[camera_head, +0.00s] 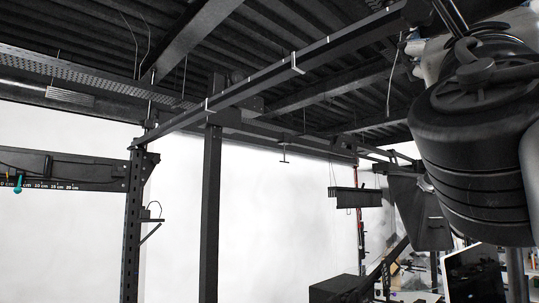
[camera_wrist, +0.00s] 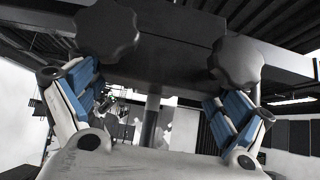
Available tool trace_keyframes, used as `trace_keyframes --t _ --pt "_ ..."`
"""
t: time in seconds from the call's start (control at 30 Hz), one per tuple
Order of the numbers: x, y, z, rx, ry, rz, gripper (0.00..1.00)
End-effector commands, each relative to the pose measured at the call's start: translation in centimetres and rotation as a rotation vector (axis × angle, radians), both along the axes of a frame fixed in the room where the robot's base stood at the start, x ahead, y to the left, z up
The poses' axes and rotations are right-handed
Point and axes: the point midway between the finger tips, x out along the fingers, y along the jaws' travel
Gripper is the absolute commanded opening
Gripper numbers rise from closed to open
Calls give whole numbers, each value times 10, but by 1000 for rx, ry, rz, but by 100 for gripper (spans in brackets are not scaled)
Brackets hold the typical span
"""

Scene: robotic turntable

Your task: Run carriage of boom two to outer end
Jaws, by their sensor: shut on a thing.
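My gripper (camera_wrist: 151,98) shows in the wrist view, with a blue-padded finger at either side. It is shut on a dark block (camera_wrist: 178,68) that appears to be a carriage. Two black lobed knobs stand on it, a left knob (camera_wrist: 107,30) and a right knob (camera_wrist: 236,62). A grey post (camera_wrist: 150,122) shows between the fingers below the block. The contact itself is partly hidden. In the head view a long dark boom (camera_head: 260,82) with pale marks runs from upper right to lower left. I cannot tell which boom is boom two. The gripper is not visible there.
A dark bar with a centimetre scale (camera_head: 60,170) and a teal pointer (camera_head: 18,183) is at the left. A dark upright post (camera_head: 210,210) stands below the long boom. Dark beams cross overhead. A black box (camera_head: 336,288) is low down. White wall shows behind.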

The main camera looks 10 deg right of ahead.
Motion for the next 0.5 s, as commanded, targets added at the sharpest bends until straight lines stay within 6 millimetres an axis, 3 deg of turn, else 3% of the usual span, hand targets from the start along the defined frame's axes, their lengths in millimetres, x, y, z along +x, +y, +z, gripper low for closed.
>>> trace_keyframes --t 0.23,0.27,0.4,0.5 --pt "-2 0 2 -1 -5 1 49" --pt "-2 0 2 -1 -5 1 92" --pt "-1 0 2 -1 -4 1 100" --pt "-1 0 1 -1 -4 1 100"
